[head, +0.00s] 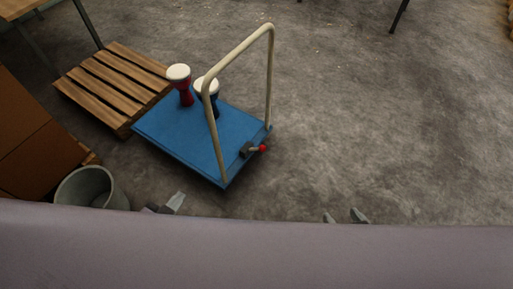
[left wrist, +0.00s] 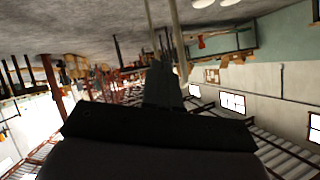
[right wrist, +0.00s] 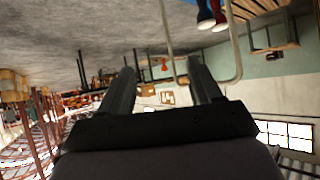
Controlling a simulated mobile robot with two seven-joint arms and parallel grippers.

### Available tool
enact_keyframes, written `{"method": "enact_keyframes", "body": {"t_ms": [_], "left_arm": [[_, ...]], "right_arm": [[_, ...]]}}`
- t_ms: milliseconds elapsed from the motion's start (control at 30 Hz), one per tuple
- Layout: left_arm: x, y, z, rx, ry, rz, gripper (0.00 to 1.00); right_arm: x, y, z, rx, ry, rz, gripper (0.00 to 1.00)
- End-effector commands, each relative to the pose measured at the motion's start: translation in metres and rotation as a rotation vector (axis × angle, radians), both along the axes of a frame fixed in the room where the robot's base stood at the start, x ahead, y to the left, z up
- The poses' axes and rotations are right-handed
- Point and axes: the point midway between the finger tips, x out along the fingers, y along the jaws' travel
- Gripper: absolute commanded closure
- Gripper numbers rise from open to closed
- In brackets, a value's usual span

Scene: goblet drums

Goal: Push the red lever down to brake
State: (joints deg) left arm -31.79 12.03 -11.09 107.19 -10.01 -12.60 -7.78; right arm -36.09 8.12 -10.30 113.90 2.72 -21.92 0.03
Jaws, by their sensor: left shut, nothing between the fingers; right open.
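The red lever (head: 263,148) has a red ball knob on a short arm.
A cream push handle (head: 270,75) rises from the cart. A red drum (head: 186,95) and a blue drum (head: 214,105) stand on the cart. A wooden pallet (head: 105,82), a grey bucket (head: 88,186) and a cardboard box (head: 35,150) lie left. The floor at right is clear.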

Motion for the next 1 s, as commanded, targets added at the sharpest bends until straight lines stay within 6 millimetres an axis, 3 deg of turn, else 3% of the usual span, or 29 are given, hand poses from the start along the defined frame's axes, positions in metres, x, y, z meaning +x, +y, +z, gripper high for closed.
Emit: {"method": "enact_keyframes", "body": {"t_ms": [33, 300, 467, 633, 767, 1000], "left_arm": [[0.013, 0.002, -0.027, 0.103, -0.065, -0.068, 1.0], [0.064, -0.001, -0.082, 0.692, -0.433, -0.468, 1.0], [0.083, -0.004, -0.123, 1.037, -0.635, -0.718, 1.0], [0.096, 0.002, -0.177, 1.393, -0.831, -1.003, 1.0], [0.102, 0.016, -0.226, 1.645, -0.961, -1.242, 1.0], [0.108, 0.069, -0.309, 2.0, -1.132, -1.712, 1.0]], "right_arm": [[0.004, 0.005, -0.024, 0.015, -0.01, 0.004, 0.36], [0.02, 0.028, -0.068, 0.098, -0.041, 0.03, 0.36], [0.027, 0.042, -0.093, 0.147, -0.059, 0.05, 0.36], [0.032, 0.056, -0.119, 0.199, -0.076, 0.076, 0.36], [0.036, 0.067, -0.138, 0.238, -0.091, 0.099, 0.36], [0.038, 0.085, -0.167, 0.302, -0.113, 0.143, 0.36]]}}
